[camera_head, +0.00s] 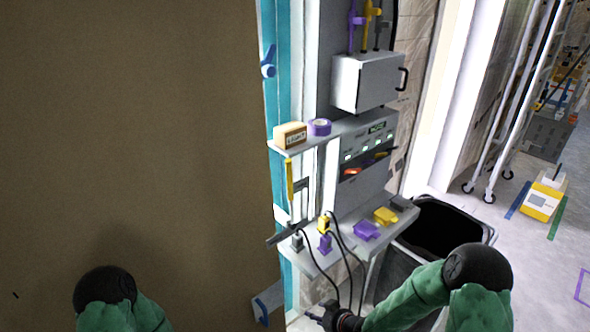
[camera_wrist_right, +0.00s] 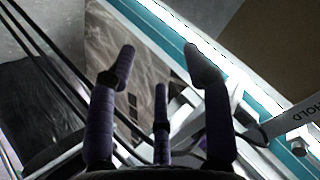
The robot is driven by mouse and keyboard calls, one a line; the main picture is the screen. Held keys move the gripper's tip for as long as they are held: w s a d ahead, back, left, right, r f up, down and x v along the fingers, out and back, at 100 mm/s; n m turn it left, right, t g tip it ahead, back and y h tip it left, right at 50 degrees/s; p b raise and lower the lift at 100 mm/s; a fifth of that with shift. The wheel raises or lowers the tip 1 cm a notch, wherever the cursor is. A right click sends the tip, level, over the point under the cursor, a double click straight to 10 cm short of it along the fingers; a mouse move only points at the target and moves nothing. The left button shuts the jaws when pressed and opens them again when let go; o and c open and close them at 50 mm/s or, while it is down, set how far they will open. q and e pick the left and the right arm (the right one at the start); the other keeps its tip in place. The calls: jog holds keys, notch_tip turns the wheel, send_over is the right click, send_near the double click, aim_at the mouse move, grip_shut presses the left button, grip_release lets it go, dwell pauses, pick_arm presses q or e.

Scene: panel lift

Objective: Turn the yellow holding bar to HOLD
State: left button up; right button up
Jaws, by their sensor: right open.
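A slim yellow bar (camera_head: 289,180), which looks like the holding bar, stands upright below the small shelf beside the teal frame. It shows no contact with a gripper. My right gripper (camera_head: 327,316) is low in the head view, below the lower shelf and well below the yellow bar. In the right wrist view my right gripper (camera_wrist_right: 162,62) is open, with nothing held between its fingers. A pale plate marked HOLD (camera_wrist_right: 292,119) lies right of the fingers there. I cannot make out the yellow bar in that view. My left gripper is out of view.
A large brown panel (camera_head: 130,130) fills the left. The lower shelf (camera_head: 375,243) carries yellow and purple plugs with hanging black cables near my right gripper. A black bin (camera_head: 440,228) stands right of it. A box marked LIGHT (camera_head: 290,135) sits on the upper shelf.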

jog(key=w+r+n+t+y+p, duration=0.15)
jog(key=w+r, duration=0.25)
jog(key=r, duration=0.5)
jog(key=w+r+n+t+y+p, duration=0.15)
jog(key=w+r, duration=0.35)
jog(key=r, duration=0.5)
notch_tip(320, 180, up, 23)
jog(key=n+t+y+p, duration=0.1)
jog(key=n+y+p, duration=0.2)
jog(key=n+y, duration=0.3)
send_over(290, 194)
jog(key=w, duration=0.1)
jog(key=shift+w+d+n+h, duration=0.1)
jog(key=shift+n+h, duration=0.4)
jog(key=shift+h, duration=0.1)
grip_shut()
